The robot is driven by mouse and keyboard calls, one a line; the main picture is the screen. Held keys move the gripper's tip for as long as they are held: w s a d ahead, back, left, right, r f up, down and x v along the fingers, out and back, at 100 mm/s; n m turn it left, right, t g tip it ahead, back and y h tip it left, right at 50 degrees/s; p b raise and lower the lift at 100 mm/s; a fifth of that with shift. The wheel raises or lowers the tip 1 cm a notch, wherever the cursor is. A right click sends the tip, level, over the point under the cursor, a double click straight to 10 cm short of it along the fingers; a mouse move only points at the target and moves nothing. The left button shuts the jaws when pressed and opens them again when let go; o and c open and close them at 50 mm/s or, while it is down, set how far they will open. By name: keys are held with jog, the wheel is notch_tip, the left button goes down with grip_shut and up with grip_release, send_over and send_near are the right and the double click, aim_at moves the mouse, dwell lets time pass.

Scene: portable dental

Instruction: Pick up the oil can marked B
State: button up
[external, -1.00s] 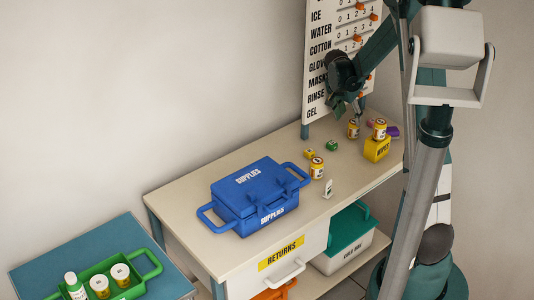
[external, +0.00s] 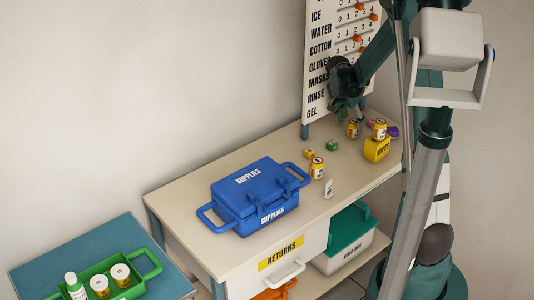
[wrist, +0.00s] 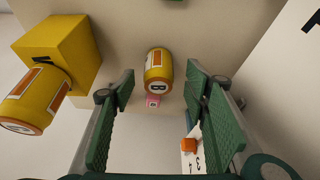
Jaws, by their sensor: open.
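The yellow can marked B (wrist: 158,72) shows in the wrist view between and beyond my fingertips, its letter facing the camera. It appears to be the yellow can (external: 354,130) standing on the bench near the sign in the external view. My gripper (wrist: 160,80) is open, with one green finger on each side of the can in the picture. I cannot tell whether either finger touches it. In the external view my gripper (external: 354,114) is just above that can, partly hidden by the arm.
A yellow WIPES box (external: 376,150) with another yellow can (external: 380,129) on top stands close by. A third yellow can (external: 317,168), a green block (external: 332,146) and a blue SUPPLIES case (external: 250,195) are on the bench. A sign with sliders (external: 335,60) stands behind.

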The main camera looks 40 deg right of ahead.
aim_at(357, 127)
jog(key=shift+f, duration=0.1)
jog(key=shift+d+b+x, duration=0.2)
jog(key=shift+b+x, duration=0.35)
jog(key=shift+x, duration=1.95)
jog(key=shift+s, duration=0.1)
jog(key=c, duration=1)
